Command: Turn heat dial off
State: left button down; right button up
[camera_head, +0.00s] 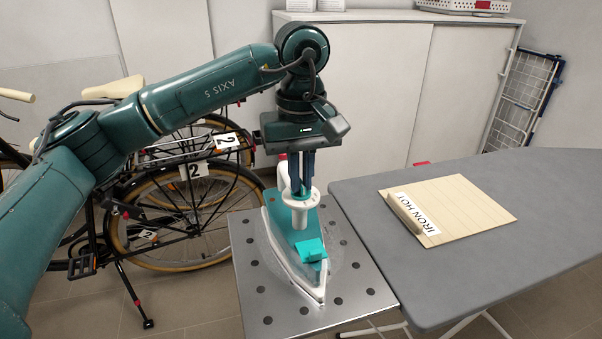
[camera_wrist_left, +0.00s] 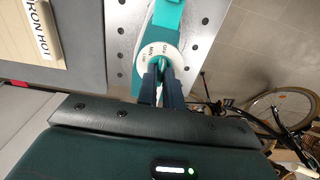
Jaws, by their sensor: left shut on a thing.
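The iron, with a teal top and white base (camera_head: 283,251), rests flat on a perforated metal plate (camera_head: 350,285). Its white round heat dial (camera_head: 300,200) stands on top of the iron's body and also shows in the left wrist view (camera_wrist_left: 147,62), with small lettering around its rim. My left gripper (camera_head: 302,188) points straight down from above, its dark fingers shut on the dial. In the left wrist view the fingertips (camera_wrist_left: 163,66) close on the dial's raised middle. The dial's exact setting cannot be read. My right gripper is not in view.
A grey ironing board (camera_head: 480,255) extends to the right, with a wooden board (camera_head: 465,205) and its "IRON HOT" sign on it. A bicycle (camera_head: 185,215) stands behind my left arm. A white cabinet (camera_head: 385,90) and a folded drying rack (camera_head: 522,98) are at the back.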

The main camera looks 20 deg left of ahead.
pick_arm(q)
jog(key=c, duration=1.5)
grip_release()
jog(key=shift+c, duration=0.2)
notch_tip(320, 180, up, 13)
jog(key=p, duration=0.2)
jog(key=shift+r, duration=0.1)
